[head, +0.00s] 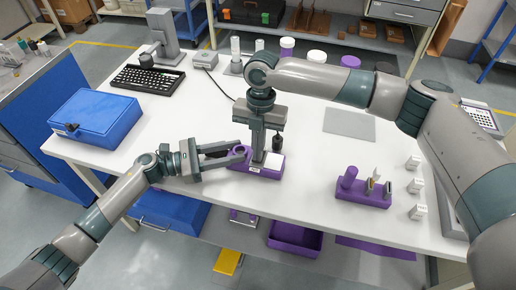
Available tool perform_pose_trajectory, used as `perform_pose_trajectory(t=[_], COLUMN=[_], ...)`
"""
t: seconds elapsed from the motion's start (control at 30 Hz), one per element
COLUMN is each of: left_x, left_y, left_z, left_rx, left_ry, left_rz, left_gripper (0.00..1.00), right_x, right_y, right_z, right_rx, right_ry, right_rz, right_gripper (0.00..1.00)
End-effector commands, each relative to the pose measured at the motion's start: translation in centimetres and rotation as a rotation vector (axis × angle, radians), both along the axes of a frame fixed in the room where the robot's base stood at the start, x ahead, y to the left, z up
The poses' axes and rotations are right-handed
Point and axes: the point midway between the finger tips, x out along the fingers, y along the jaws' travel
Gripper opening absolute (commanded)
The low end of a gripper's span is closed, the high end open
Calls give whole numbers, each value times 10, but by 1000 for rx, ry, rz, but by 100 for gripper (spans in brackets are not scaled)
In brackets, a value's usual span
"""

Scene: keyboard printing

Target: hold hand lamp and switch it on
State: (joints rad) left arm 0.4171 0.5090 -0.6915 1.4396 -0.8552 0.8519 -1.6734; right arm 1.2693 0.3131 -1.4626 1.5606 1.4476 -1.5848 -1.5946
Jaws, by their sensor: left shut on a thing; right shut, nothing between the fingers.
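My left gripper (238,153) reaches in from the left, low over the table, with its fingers level. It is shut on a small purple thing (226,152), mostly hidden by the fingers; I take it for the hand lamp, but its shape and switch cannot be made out. My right gripper (259,158) points straight down just right of the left fingertips. It is shut and empty, its tips over a purple base (250,169) with a white label. Whether the right tips touch anything cannot be told. No light shows.
A dark upright part (278,143) stands just right of my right gripper. A blue case (95,118) and a black keyboard (147,79) lie to the left. A purple holder (363,196) and small white blocks (416,186) stand to the right. The white table (318,160) is clear between.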

Motion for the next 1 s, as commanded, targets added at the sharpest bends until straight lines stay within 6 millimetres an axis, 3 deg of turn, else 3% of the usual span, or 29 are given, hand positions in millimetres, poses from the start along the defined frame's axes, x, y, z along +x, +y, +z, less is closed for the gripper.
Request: perform_pose_trajectory(t=[0.4,1.0], left_x=[0,0], left_y=[0,0], left_z=[0,0], left_rx=[0,0], left_ry=[0,1], left_rz=[0,-1], left_gripper=[4,4], right_x=[-1,13], right_y=[0,-5], right_z=[-4,1], right_rx=[-16,-15], right_ry=[-39,-38], right_rz=[0,1], right_gripper=[0,0])
